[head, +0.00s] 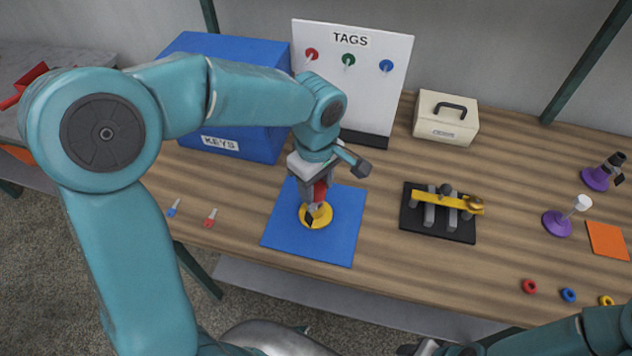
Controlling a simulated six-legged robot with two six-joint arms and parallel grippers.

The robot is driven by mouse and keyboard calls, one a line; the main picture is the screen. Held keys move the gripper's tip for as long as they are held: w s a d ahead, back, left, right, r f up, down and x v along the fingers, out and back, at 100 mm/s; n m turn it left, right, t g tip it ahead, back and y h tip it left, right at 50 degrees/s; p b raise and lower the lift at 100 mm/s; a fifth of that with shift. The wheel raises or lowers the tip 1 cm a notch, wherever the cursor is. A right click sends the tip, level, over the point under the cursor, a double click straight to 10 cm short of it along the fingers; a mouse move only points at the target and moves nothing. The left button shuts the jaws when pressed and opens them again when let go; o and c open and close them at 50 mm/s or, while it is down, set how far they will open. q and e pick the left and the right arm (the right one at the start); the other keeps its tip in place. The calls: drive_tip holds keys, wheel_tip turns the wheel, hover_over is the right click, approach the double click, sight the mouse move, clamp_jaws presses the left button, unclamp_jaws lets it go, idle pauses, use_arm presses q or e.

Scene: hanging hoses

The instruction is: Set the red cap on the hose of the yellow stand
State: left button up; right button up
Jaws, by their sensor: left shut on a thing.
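The yellow stand (325,218) sits on a blue mat (345,235) near the middle of the table. My left gripper (313,205) points down right over it and is shut on a red piece, which looks like the red cap (321,190). The gripper hides the stand's hose and the cap's lower end, so I cannot tell whether cap and hose touch. My right arm comes in at the bottom right. Its gripper (425,348) is partly cut off by the lower edge, and its jaws cannot be made out.
A blue KEYS box (270,100) and the TAGS board (395,60) stand behind the left arm. A black rack (410,222) with a yellow bar, two purple stands (557,224), an orange mat (607,240) and small rings (568,295) are on the right.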

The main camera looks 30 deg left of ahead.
sight(315, 186)
use_arm(q)
drive_tip(key=shift+f, duration=0.3)
drive_tip(key=o, duration=1.1)
drive_tip(key=shift+r, duration=0.1)
drive_tip(key=shift+r, duration=0.1)
wheel_tip(315, 186, up, 16)
drive_tip(key=p, duration=0.1)
drive_tip(key=shift+s, duration=0.1)
